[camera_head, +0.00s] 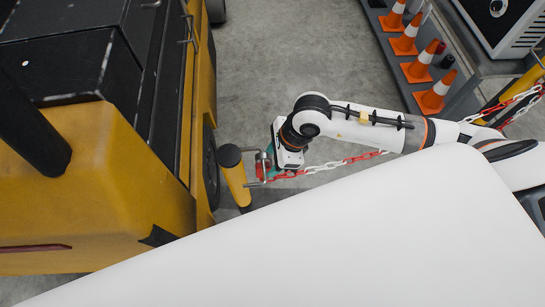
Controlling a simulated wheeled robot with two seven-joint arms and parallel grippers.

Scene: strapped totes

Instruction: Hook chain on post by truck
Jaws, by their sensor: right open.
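A yellow post (236,182) with a black cap stands close beside the yellow truck (120,160). My right gripper (258,168) is at the post's right side, just below cap height in the picture, with its jaws open. A red and white chain (325,166) runs from the gripper to the right, passes behind my right arm and shows again at the far right. The chain's near end lies at the jaws beside the post. I cannot tell whether it is hooked on the post. My left gripper is not in view.
Several orange and white cones (435,93) stand on a dark rack (395,60) at the upper right. A grey and white machine (505,25) is beyond it. The grey floor (290,60) between truck and rack is clear. The lower right is blocked from view.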

